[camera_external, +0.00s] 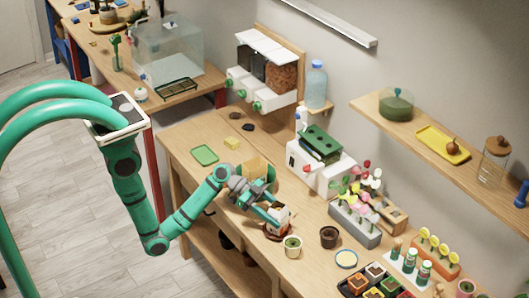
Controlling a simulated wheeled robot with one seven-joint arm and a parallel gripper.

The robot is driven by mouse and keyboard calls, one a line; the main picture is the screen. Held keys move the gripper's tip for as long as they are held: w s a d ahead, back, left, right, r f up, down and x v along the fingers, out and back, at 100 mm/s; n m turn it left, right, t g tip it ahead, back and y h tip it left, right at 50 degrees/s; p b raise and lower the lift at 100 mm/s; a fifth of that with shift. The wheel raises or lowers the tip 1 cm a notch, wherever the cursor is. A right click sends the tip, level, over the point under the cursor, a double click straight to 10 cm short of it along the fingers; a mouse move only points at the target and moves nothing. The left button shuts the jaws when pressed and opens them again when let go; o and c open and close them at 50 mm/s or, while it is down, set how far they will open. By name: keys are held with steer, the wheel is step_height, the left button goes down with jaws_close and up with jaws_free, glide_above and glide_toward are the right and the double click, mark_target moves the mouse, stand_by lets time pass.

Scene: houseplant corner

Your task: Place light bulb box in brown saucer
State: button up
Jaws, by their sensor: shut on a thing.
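My gripper (274,212) is over the wooden workbench and is shut on a small, mostly white box, which looks like the light bulb box (280,211). A reddish-brown dish, which looks like the brown saucer (276,235), is on the bench just below the box. The box and fingers hide part of the dish. I cannot tell whether the box touches it.
A cream pot (292,247) and a dark brown pot (328,237) stand right of the saucer. A tan open container (256,168) is behind my gripper. A flower planter (355,222) stands farther right.

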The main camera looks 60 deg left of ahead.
steer(key=shift+f, duration=0.3)
steer(key=o, duration=1.1)
steer(key=shift+c, duration=0.2)
steer(key=shift+r, duration=0.2)
steer(key=shift+a+r, duration=0.2)
steer(key=shift+a, duration=0.05)
steer(key=v, duration=1.1)
steer(key=shift+s+a, duration=0.15)
steer(key=shift+s, duration=0.1)
